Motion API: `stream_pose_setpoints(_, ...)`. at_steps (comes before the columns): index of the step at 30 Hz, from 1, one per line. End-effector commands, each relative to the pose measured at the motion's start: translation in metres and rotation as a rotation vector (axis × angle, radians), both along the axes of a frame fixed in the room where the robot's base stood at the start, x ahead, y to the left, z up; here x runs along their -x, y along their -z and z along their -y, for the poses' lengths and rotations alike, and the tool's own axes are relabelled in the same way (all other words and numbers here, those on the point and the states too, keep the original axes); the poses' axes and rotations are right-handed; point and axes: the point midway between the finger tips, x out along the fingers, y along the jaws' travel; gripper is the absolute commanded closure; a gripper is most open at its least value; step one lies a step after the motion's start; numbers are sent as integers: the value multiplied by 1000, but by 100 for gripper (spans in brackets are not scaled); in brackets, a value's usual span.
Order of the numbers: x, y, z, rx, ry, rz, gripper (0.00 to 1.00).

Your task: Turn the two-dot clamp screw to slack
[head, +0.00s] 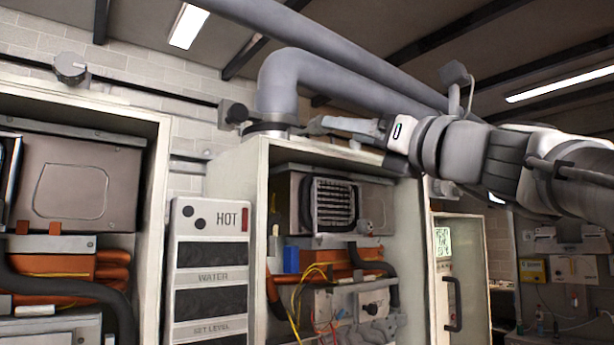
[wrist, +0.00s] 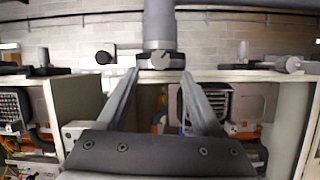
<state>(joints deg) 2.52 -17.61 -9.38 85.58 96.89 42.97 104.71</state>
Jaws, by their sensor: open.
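A panel with two black dots (head: 194,216) and the word HOT stands just left of the middle heater cabinet. Above that cabinet a dark clamp (head: 268,128) rings the foot of a thick grey pipe. Its dark screw knob (head: 235,113) sticks out to the left. In the wrist view the clamp (wrist: 160,61) is straight ahead and a knob (wrist: 104,57) is left of it. My gripper (head: 316,126) is right of the clamp in the head view. In the wrist view my gripper (wrist: 160,76) is open, its fingers on either side of the clamp's picture; contact cannot be told.
Another knob (head: 70,68) is on the wall above the left cabinet (head: 155,135). The pipe (head: 285,75) bends right along the ceiling, above my arm. The open middle cabinet (head: 250,165) holds wires and hoses. In the wrist view another knob (wrist: 290,64) is at right.

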Motion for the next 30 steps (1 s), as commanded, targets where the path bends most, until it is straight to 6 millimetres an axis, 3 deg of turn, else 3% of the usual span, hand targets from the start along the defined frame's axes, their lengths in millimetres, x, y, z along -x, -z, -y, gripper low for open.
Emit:
stream_pose_setpoints(6, 34, 19, 23, 0, 1, 3, 33)
stream_pose_setpoints(13, 60, 31, 41, 1, 0, 2, 33)
stream_pose_setpoints(30, 71, 35, 47, 3, 0, 2, 32)
